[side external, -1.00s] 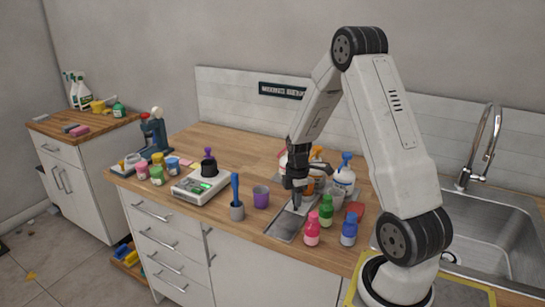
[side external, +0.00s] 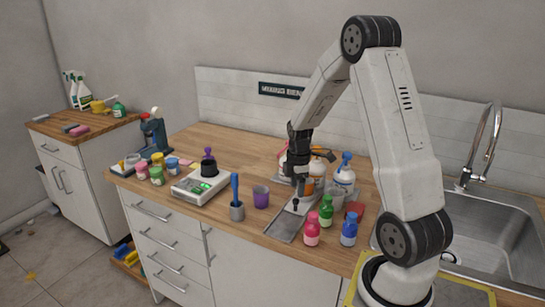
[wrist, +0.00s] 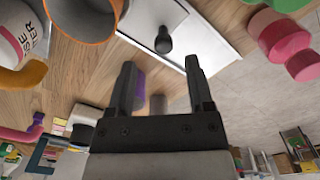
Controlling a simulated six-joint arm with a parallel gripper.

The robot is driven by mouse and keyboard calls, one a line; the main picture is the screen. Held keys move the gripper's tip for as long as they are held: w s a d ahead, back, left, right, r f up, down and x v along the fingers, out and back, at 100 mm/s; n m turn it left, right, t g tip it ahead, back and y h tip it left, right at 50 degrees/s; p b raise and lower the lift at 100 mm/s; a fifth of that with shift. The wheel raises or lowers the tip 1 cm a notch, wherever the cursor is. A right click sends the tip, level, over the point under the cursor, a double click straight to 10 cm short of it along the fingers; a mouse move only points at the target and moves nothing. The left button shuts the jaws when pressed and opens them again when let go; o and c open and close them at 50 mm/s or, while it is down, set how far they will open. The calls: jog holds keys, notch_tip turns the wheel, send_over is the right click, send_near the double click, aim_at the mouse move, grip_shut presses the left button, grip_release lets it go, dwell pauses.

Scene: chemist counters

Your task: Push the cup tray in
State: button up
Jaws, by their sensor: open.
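The cup tray (side external: 284,233) is a long, flat grey tray on the wooden counter, its near end by the front edge. A lighter plate with an upright black knob (side external: 296,206) lies along it. The wrist view also shows the tray's pale surface (wrist: 205,38) and the knob (wrist: 164,41). The knob stands clear beyond the fingertips. The tray's far end is partly hidden behind my gripper and nearby objects.
Pink (side external: 312,230), green (side external: 326,211) and blue (side external: 349,230) bottles stand close right of the tray. An orange cup (wrist: 85,18) and pump bottles (side external: 344,177) crowd behind.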

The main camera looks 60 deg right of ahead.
jog(key=shift+r, duration=1.9)
jog(key=shift+a, duration=0.1)
jog(key=s+a+m+t, duration=0.2)
jog(key=a+m, duration=0.7)
jog(key=a, duration=1.7)
jog(key=shift+s+f+t, duration=0.25)
jog(key=shift+s+t, duration=0.05)
jog(key=shift+s, duration=0.15)
